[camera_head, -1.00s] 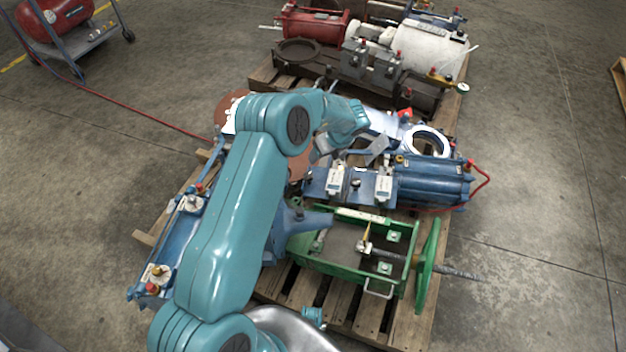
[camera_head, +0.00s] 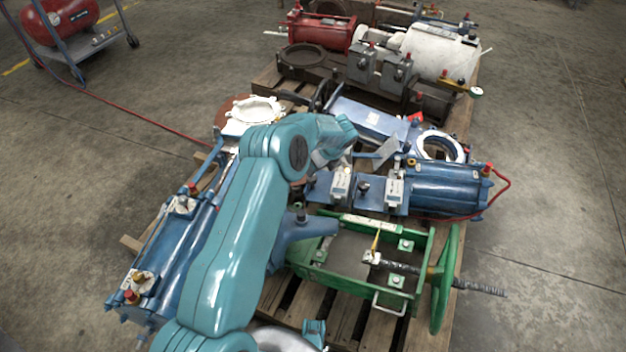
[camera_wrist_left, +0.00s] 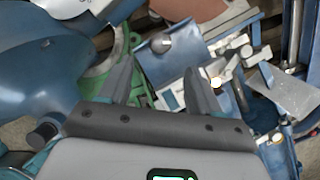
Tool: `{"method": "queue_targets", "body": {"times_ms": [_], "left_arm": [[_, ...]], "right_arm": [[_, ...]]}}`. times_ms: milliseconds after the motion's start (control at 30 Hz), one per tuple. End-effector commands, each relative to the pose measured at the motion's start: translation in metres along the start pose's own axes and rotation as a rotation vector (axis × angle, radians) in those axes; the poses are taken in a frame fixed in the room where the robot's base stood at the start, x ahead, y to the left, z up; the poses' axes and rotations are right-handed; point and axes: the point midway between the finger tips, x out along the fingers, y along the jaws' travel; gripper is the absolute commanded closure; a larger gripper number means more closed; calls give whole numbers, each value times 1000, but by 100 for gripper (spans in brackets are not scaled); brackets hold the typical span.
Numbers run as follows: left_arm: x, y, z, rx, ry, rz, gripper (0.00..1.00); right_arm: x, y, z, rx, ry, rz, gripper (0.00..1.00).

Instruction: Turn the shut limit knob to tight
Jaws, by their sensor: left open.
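My left gripper (camera_head: 376,156) reaches over the blue valve assembly (camera_head: 440,190) in the middle of the pallet. In the left wrist view my left gripper (camera_wrist_left: 158,78) has two grey fingers spread apart, with nothing between them. A small dark round knob (camera_head: 363,187) stands on the blue plate between two white blocks. A round grey knob (camera_wrist_left: 161,42) on a blue plate shows beyond the fingertips in the left wrist view, apart from them. I cannot read any markings, so I cannot tell which knob is the shut limit knob or its setting. My right gripper is not in view.
A green frame with a handwheel (camera_head: 445,280) stands in front on the wooden pallet (camera_head: 345,315). Another blue assembly (camera_head: 160,262) lies left, beside my arm. Red (camera_head: 322,32) and white (camera_head: 440,50) cylinders are behind. Clear floor lies to the right.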

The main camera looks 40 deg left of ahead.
Motion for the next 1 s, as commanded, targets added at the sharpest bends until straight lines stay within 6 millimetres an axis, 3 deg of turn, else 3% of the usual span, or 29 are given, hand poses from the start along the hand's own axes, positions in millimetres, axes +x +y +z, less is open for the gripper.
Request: {"method": "queue_targets", "body": {"times_ms": [33,200,400,833,1000], "left_arm": [[19,0,-2,-1,0,1,36],[58,-1,-2,-1,1,1,36],[87,-2,-1,0,0,0,36],[95,-1,1,1,0,-1,36],[95,-1,1,1,0,0,91]], "right_arm": [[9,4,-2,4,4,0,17],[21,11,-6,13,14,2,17],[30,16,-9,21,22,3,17],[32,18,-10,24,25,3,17],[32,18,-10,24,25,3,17]]}}
